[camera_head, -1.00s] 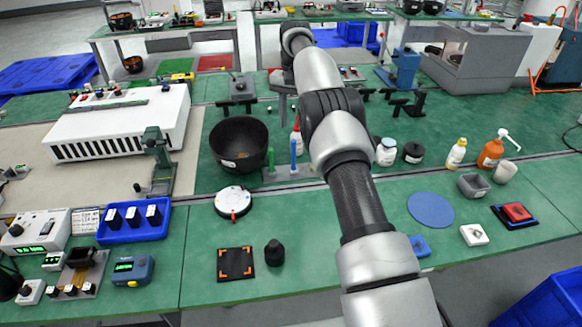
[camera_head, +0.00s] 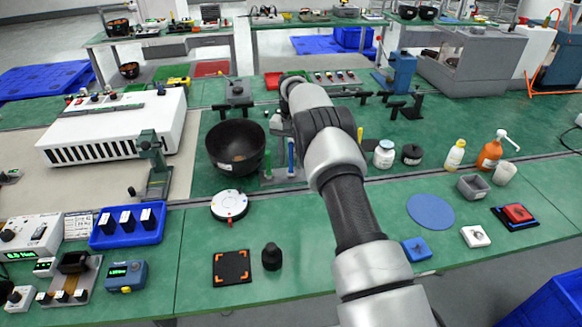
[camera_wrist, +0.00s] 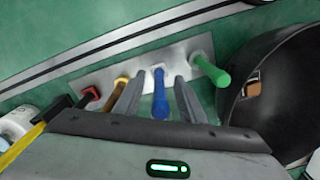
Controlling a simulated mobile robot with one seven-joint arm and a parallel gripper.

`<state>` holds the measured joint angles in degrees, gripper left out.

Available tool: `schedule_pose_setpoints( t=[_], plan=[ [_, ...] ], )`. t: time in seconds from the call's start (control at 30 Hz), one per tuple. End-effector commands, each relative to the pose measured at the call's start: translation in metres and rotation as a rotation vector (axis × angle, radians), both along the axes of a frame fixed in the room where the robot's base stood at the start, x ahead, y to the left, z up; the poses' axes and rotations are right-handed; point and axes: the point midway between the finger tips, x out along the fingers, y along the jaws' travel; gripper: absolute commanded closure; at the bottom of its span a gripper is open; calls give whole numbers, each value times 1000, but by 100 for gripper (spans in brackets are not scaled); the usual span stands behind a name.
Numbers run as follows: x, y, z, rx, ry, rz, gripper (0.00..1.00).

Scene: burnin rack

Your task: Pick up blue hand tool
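The blue hand tool (camera_wrist: 160,101) stands in a pale metal rack plate (camera_wrist: 138,66) in the wrist view. My gripper (camera_wrist: 157,82) is open, with one grey finger on each side of the blue tool and visible gaps between. In the head view the blue tool (camera_head: 291,154) stands upright left of my arm, and a green tool (camera_head: 268,164) stands to its left. My fingers cannot be made out there. In the wrist view the green tool (camera_wrist: 211,70) is just right of my right finger.
In the wrist view a yellow-brown tool (camera_wrist: 122,84) and a red-topped tool (camera_wrist: 91,95) stand left of my fingers. The large black bowl (camera_wrist: 290,95) is close on the right. In the head view a white round device (camera_head: 230,205) lies in front of the rack.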

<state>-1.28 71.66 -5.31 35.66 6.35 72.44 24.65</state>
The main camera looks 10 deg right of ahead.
Motion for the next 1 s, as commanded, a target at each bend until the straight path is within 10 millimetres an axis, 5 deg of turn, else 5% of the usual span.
schedule_pose_setpoints(
  t=[0.23, 0.47, 0.77, 1.0],
  plan=[
    [0, 0, -3, -1, -2, 0, 63],
    [0, 0, -3, -1, -2, 0, 100],
    [1, 0, 0, 0, -3, 0, 100],
    [2, 0, 38, 0, -8, 0, 100]
  ],
)
